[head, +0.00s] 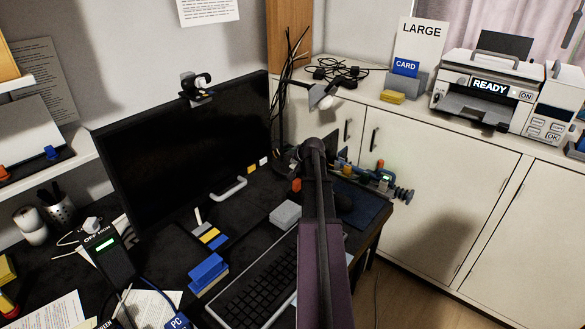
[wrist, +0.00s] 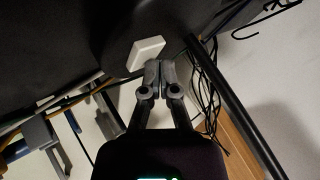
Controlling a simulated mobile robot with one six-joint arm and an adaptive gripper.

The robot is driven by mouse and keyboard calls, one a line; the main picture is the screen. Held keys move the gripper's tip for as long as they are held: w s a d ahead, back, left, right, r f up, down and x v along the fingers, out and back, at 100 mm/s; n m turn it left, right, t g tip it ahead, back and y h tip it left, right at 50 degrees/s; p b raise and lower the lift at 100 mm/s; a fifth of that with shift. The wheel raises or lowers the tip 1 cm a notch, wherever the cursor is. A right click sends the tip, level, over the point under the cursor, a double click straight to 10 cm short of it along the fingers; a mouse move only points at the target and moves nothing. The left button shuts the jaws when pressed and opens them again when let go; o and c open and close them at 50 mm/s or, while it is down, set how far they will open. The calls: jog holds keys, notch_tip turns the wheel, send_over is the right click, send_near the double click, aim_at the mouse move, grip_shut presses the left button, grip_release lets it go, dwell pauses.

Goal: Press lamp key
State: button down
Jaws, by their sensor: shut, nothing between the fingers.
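The desk lamp stands behind the right end of the monitor, with its pale-lit head (head: 322,97) tilted over the desk in the head view. In the wrist view, a white block-shaped key (wrist: 146,52) sits on the lamp's dark round base (wrist: 112,38). The lamp's dark pole (wrist: 238,108) runs diagonally to the right. My gripper (wrist: 159,70) is shut and empty, its tips at the key's lower right corner in the picture. I cannot tell whether they touch it. In the head view, my arm hides the fingertips, and the key cannot be made out clearly.
The monitor (head: 185,150) stands left of my arm, with the keyboard (head: 258,285) in front. Black cables (wrist: 210,85) hang close to the gripper's right in the wrist view. A printer (head: 490,88) stands on the white cabinet at right.

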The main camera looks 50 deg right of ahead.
jog(key=shift+f, duration=0.25)
jog(key=shift+r, duration=0.1)
dwell(0.4)
jog(key=shift+r+p, duration=0.75)
jog(key=shift+r, duration=0.1)
notch_tip(320, 180, up, 6)
jog(key=p, duration=0.6)
